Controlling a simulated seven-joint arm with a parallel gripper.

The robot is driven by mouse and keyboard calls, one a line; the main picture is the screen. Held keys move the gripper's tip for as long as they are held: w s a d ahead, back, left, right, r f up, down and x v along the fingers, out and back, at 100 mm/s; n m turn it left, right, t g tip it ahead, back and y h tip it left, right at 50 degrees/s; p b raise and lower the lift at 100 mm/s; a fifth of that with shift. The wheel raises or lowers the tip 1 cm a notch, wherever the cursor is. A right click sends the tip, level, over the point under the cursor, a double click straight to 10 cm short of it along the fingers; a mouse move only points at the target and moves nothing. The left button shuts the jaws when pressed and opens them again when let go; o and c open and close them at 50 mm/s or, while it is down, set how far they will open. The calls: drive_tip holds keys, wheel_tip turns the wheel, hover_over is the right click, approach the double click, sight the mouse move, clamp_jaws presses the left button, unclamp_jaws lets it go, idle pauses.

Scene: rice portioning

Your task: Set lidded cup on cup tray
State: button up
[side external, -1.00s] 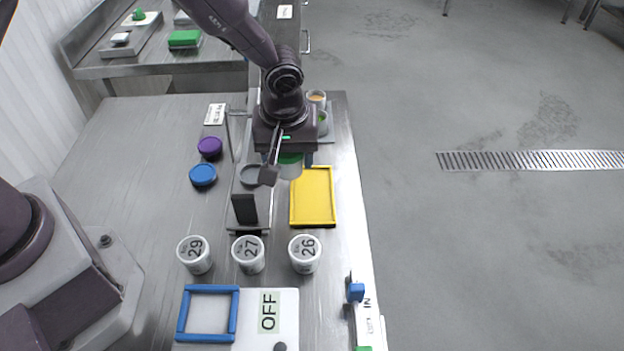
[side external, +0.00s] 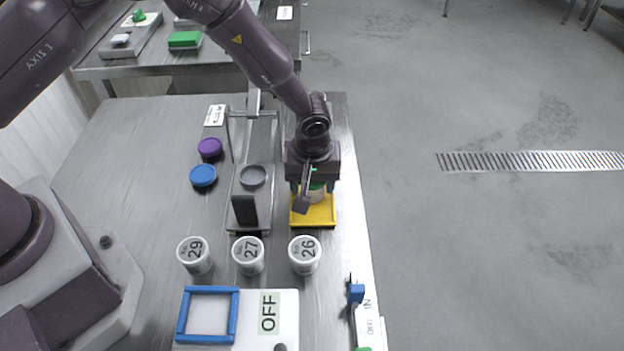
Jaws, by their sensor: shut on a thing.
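My gripper (side external: 312,187) is shut on a pale cup (side external: 317,195) with a green lid (side external: 316,182). The cup is upright between the fingers and partly hidden by the gripper's dark front part. It is over the back part of the yellow tray (side external: 322,223), which has a raised rim. I cannot tell whether the cup's base touches the tray. The rest of the tray that shows is empty.
Three white cups numbered 29 (side external: 194,256), 27 (side external: 248,255) and 26 (side external: 304,254) stand in front of the tray. A metal stand with a grey ring (side external: 252,176) and black block (side external: 244,209) is left of it. Blue (side external: 203,175) and purple (side external: 209,149) lids lie farther left.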

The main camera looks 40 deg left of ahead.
drive_tip(key=shift+f, duration=0.2)
drive_tip(key=o, duration=1)
drive_tip(key=shift+r, duration=0.15)
drive_tip(key=s+a+r+m, duration=0.1)
drive_tip(key=s+r, duration=0.1)
drive_tip(key=r, duration=0.8)
drive_tip(key=s+a+r+m, duration=0.1)
drive_tip(key=a+r, duration=0.1)
drive_tip(key=r, duration=0.8)
drive_tip(key=s+a+r+m+t, duration=0.2)
drive_tip(key=s+a+r, duration=0.4)
drive_tip(key=r, duration=0.4)
drive_tip(key=s+a+r+m+t, duration=0.1)
drive_tip(key=s+a+m, duration=0.1)
drive_tip(key=s, duration=0.5)
drive_tip(key=s+a+r+m+t+h, duration=0.1)
drive_tip(key=s+a+r+m, duration=0.1)
drive_tip(key=s, duration=0.6)
drive_tip(key=shift+r+m+t, duration=0.2)
drive_tip(key=shift+m+t, duration=0.1)
drive_tip(key=shift+m, duration=0.2)
